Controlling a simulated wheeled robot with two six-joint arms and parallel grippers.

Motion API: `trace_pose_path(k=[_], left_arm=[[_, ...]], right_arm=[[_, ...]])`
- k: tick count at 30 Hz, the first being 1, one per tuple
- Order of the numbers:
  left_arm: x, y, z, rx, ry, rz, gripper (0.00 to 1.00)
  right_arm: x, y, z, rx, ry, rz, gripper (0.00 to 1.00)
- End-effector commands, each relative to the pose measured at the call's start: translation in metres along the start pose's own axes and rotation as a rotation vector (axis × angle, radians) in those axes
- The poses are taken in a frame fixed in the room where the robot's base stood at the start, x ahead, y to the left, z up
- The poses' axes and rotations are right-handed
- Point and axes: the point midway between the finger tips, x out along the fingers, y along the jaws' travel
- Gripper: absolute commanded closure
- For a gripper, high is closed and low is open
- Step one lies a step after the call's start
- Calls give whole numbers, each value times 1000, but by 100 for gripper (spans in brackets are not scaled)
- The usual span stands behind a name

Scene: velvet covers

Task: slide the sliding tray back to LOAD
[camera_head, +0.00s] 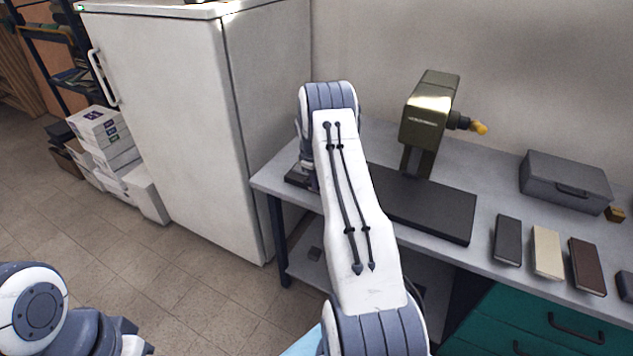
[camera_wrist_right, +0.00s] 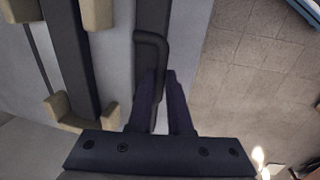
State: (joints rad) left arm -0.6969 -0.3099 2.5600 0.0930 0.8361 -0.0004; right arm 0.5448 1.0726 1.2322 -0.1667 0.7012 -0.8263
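The olive press (camera_head: 428,110) with an orange-tipped lever stands at the back of the table, over a dark flat base (camera_head: 430,207). A dark piece, apparently the sliding tray's end (camera_head: 297,175), shows at the table's left end, mostly behind my right arm. In the right wrist view a dark bent handle (camera_wrist_right: 150,39) projects from a dark strip (camera_wrist_right: 151,15). My right gripper (camera_wrist_right: 160,76) has its two fingers around the handle's bar, with a narrow gap between them. Contact is unclear. My right fingertips are hidden in the head view. My left gripper is out of view.
A black cover (camera_head: 508,240), a cream cover (camera_head: 547,252) and a brown cover (camera_head: 587,266) lie on the table's right. A grey box (camera_head: 564,181) stands behind them. A white fridge (camera_head: 170,110) stands close to the table's left. The floor (camera_head: 190,275) in front is clear.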

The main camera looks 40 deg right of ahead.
Motion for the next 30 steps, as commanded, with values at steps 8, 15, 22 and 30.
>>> trace_pose_path(k=[8, 15, 22, 30], left_arm=[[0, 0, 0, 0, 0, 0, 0], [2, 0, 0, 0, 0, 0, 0], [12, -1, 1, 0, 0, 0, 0], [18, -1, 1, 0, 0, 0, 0]], right_arm=[[0, 1, -2, 3, 7, 4, 53], [-9, 1, -2, 2, 7, 5, 53], [-51, 0, -4, 0, 10, 7, 53], [-95, 0, -4, 0, 9, 5, 53]])
